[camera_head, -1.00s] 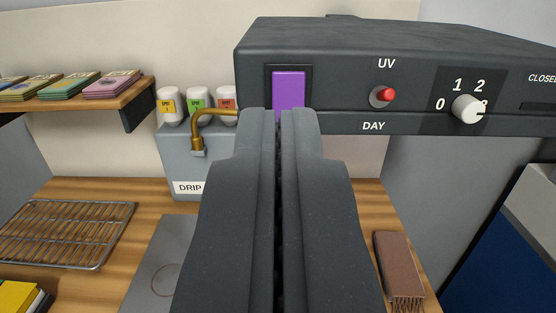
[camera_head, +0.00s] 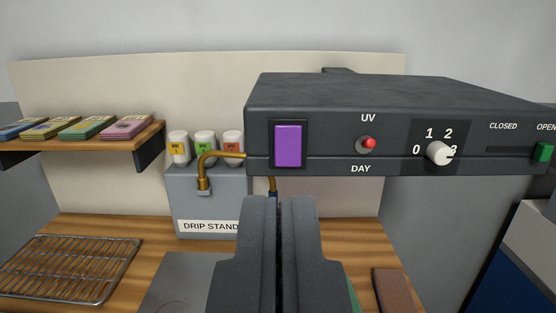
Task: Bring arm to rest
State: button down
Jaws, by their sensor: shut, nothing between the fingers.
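My gripper (camera_head: 279,200) is shut and empty, its two dark grey fingers side by side at the bottom centre. The fingertips show just below the dark control box (camera_head: 380,110) in the picture. They do not cover the purple rocker switch (camera_head: 288,146) on its front.
A grey drip stand (camera_head: 207,200) with several bottles and a brass spout (camera_head: 203,172) stands at the back of the wooden counter (camera_head: 150,255). A shelf (camera_head: 90,145) holds coloured packets.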

jog(key=s+d+r+g+b, duration=0.1)
jog(key=s+r+b, duration=0.1)
jog(key=s+r, duration=0.4)
jog(key=s+r+g+b, duration=0.2)
jog(key=s+r, duration=0.4)
jog(key=r, duration=0.7)
jog(key=shift+s+d+g+b, duration=0.15)
jog(key=shift+d+g+b, duration=0.15)
jog(key=shift+d+b, duration=0.15)
